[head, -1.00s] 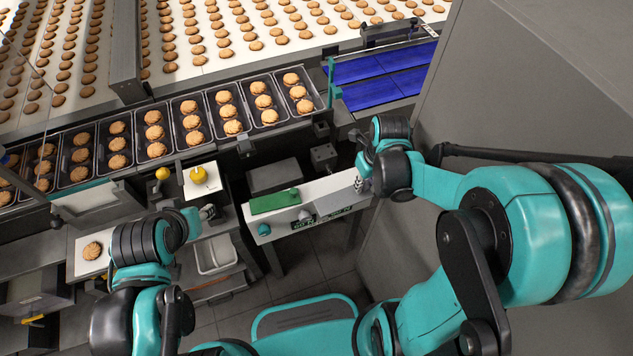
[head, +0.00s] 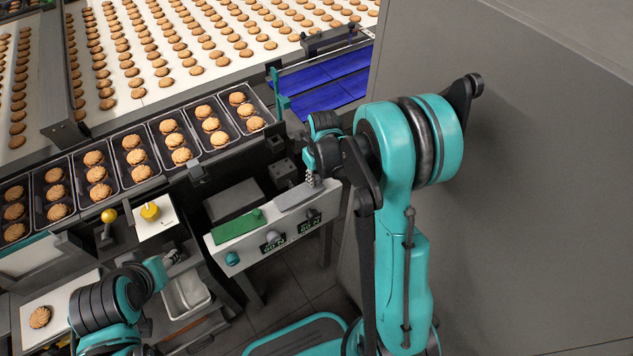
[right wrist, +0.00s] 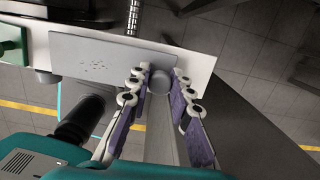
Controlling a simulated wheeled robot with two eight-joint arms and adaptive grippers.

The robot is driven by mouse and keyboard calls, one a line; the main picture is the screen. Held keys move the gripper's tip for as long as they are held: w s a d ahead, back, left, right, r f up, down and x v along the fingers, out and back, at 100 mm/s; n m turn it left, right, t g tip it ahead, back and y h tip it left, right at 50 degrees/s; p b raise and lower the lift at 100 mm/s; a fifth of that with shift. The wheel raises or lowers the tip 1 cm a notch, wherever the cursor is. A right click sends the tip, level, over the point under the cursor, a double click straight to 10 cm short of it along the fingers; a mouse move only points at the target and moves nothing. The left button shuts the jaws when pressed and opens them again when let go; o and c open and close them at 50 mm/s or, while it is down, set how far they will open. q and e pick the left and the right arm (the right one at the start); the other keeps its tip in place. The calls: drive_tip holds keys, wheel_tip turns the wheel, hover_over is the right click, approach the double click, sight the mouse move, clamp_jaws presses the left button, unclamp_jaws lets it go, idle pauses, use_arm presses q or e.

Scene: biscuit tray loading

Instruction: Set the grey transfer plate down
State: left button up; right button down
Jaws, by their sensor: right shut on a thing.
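The grey transfer plate (head: 296,197) is at the right end of the white weighing bench (head: 262,246). In the right wrist view the plate (right wrist: 95,52) lies flat over the white top, with a round grey knob (right wrist: 159,80) at its near edge. My right gripper (head: 312,181) is at the plate's right end. In the right wrist view its fingers (right wrist: 160,76) are shut on that knob. I cannot tell whether the plate touches the bench. My left gripper (head: 174,258) is near the lower left, and its fingers are too small to read.
A green plate (head: 236,226) with a knob lies left of the grey plate. Displays and dials are on the bench front. Biscuit trays (head: 133,150) line the conveyor behind, beside a blue belt (head: 325,80). A large grey cabinet (head: 520,190) stands close on the right.

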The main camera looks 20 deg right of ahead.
drive_tip(key=shift+f, duration=0.6)
use_arm(q)
drive_tip(key=shift+f, duration=0.3)
use_arm(e)
drive_tip(key=shift+f, duration=0.1)
drive_tip(key=c, duration=1.4)
unclamp_jaws()
use_arm(q)
drive_tip(key=shift+f, duration=0.1)
use_arm(e)
drive_tip(key=shift+o, duration=0.2)
